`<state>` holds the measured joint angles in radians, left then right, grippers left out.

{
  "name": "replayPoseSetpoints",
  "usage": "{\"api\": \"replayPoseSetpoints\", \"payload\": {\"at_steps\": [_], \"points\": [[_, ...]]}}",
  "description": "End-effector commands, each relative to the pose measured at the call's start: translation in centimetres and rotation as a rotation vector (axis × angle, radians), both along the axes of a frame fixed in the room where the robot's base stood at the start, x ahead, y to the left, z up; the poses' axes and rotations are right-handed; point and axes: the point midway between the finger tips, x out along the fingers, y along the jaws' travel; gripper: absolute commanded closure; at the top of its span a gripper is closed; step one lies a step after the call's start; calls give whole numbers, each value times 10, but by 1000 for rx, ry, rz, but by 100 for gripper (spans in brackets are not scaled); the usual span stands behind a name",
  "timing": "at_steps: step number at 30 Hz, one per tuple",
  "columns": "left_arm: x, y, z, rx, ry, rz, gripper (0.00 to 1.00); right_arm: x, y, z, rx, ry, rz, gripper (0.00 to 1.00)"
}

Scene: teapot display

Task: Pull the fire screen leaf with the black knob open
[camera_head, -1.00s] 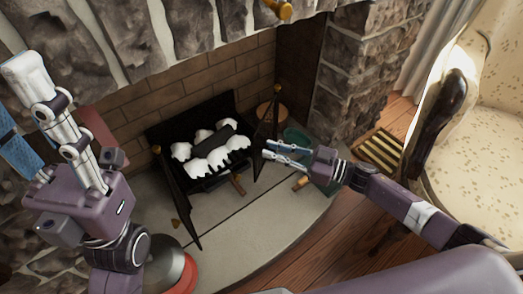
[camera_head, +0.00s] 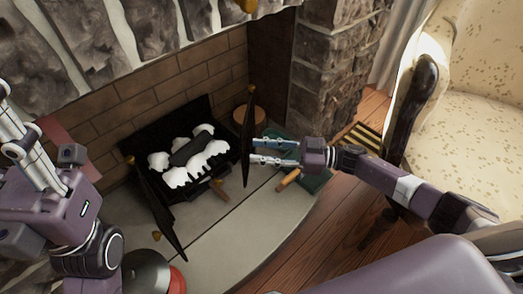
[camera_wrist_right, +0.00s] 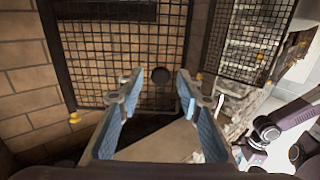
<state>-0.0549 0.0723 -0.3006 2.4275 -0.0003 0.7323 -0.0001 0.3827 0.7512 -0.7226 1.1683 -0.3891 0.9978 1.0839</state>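The fire screen's right leaf (camera_head: 248,140) is dark and nearly edge-on in the head view. In the right wrist view it is black mesh in a dark frame (camera_wrist_right: 115,50). The round black knob (camera_wrist_right: 160,75) shows just beyond and between my fingertips; I cannot tell whether they touch it. My right gripper (camera_head: 254,151) is open, its tips at the leaf; its blue-padded fingers show apart in the wrist view (camera_wrist_right: 155,98). The other leaf (camera_head: 158,210) stands at the left, also as mesh in the wrist view (camera_wrist_right: 250,40).
The fireplace grate with white logs (camera_head: 190,160) lies behind the leaves. A stone pillar (camera_head: 335,70) and a patterned armchair (camera_head: 480,110) stand at the right. A green object (camera_head: 312,180) lies under my right gripper. The pale hearth (camera_head: 240,240) is mostly clear in front.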

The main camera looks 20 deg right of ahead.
Motion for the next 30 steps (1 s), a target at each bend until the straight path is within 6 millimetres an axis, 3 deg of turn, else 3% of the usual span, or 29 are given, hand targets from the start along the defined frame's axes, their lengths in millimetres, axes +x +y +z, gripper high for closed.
{"api": "replayPoseSetpoints", "payload": {"at_steps": [11, 24, 30], "points": [[0, 1, 0, -1, 2, 1, 60, -1, 0, 7, 0, -2, 3, 65], [0, 0, 0, -1, 1, 0, 60, -1, 0, 82, -2, -4, 3, 65], [0, 0, 0, -1, 1, 0, 60, 0, 0, 98, -1, 0, 1, 65]]}}
